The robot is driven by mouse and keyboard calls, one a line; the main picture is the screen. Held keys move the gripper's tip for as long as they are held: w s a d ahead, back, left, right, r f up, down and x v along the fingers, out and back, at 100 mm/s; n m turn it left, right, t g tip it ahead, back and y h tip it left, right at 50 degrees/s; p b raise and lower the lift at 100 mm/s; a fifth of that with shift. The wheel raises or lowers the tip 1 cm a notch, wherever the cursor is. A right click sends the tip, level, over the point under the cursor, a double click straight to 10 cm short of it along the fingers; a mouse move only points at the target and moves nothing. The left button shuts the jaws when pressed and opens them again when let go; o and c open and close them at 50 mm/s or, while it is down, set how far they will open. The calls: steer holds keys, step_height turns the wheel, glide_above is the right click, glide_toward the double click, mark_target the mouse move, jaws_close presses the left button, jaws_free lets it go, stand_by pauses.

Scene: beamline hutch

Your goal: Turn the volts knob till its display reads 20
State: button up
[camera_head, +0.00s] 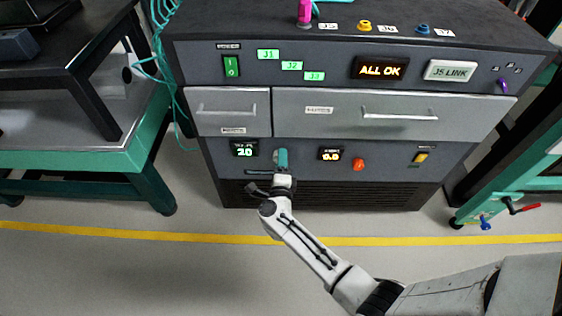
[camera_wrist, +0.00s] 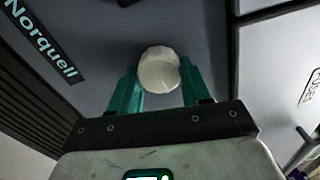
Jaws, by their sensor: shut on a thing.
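The volts knob (camera_wrist: 158,70) is pale and faceted in the wrist view, on the dark front panel between my teal fingers. My gripper (camera_head: 282,159) is shut on it, one finger on each side. In the head view the fingers and wrist hide most of the knob. The volts display (camera_head: 244,149) is just left of the knob and shows green digits that look like 20. The digits are small, and I cannot tell whether a decimal point stands between them.
A yellow switch (camera_head: 421,158) is farther right. Drawers (camera_head: 355,117) with bar handles are just above. A teal-framed bench (camera_head: 85,170) stands left; floor in front is clear.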

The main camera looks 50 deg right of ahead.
steer(key=o, duration=1.1)
steer(key=shift+d, duration=0.15)
steer(key=shift+c, duration=0.2)
steer(key=p+v, duration=0.2)
steer(key=v, duration=0.9)
